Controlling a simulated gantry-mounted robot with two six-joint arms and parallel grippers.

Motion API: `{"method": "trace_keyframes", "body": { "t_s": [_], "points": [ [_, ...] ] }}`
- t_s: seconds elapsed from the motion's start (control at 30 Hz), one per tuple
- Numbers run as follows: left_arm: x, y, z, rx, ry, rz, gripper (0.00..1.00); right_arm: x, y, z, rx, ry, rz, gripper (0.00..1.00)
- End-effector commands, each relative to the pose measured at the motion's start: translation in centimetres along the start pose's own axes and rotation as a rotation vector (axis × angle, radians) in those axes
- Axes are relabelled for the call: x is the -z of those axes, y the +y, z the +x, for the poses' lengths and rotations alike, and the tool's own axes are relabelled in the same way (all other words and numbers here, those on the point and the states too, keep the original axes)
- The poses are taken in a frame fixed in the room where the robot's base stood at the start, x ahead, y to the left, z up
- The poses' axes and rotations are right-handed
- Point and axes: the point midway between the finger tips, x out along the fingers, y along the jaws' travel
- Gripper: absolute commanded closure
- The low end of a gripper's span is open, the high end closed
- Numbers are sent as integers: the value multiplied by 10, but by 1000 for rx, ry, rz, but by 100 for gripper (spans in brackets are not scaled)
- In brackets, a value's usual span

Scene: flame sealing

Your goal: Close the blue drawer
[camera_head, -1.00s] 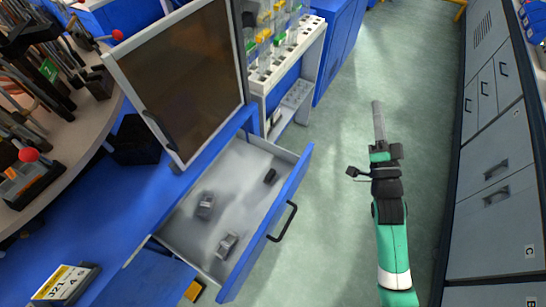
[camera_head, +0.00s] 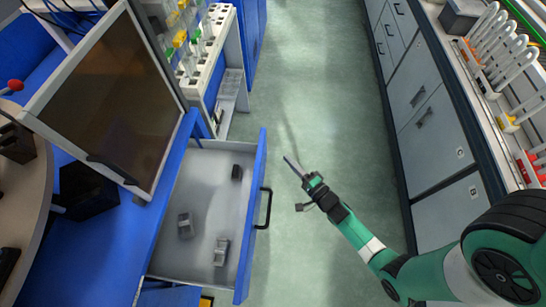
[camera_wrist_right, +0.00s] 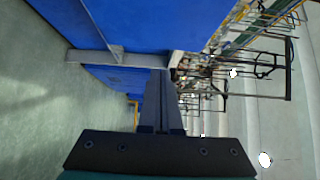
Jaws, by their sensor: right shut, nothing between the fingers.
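The blue drawer (camera_head: 250,225) stands pulled out from the blue bench in the head view. Its black handle (camera_head: 266,208) is on the front, facing right. Several small dark or grey items lie inside on the pale drawer floor (camera_head: 205,205). My right gripper (camera_head: 287,160) is to the right of the drawer front, near the handle's upper end in the picture, apart from it. Its fingers are shut and empty. In the right wrist view the shut fingers (camera_wrist_right: 160,80) point at a blue surface (camera_wrist_right: 140,30). My left gripper is not in view.
A framed dark panel (camera_head: 115,95) stands on the blue bench (camera_head: 95,245). A rack with tubes (camera_head: 205,45) is beyond the drawer. Grey cabinets (camera_head: 430,130) run along the right. The green floor (camera_head: 310,80) between is clear.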

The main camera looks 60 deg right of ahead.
Motion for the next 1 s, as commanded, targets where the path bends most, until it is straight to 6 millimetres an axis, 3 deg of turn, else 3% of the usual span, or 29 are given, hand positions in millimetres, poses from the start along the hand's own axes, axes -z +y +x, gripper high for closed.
{"method": "trace_keyframes", "body": {
  "t_s": [0.1, 0.3, 1.0],
  "points": [
    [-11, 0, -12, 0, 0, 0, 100, -1, 4, 28, 5, -2, -1, 100],
    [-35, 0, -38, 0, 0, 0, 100, -21, 7, 49, 5, 0, -2, 100],
    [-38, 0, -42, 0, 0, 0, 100, -29, -1, 57, -1, 0, -1, 100]
  ]
}}
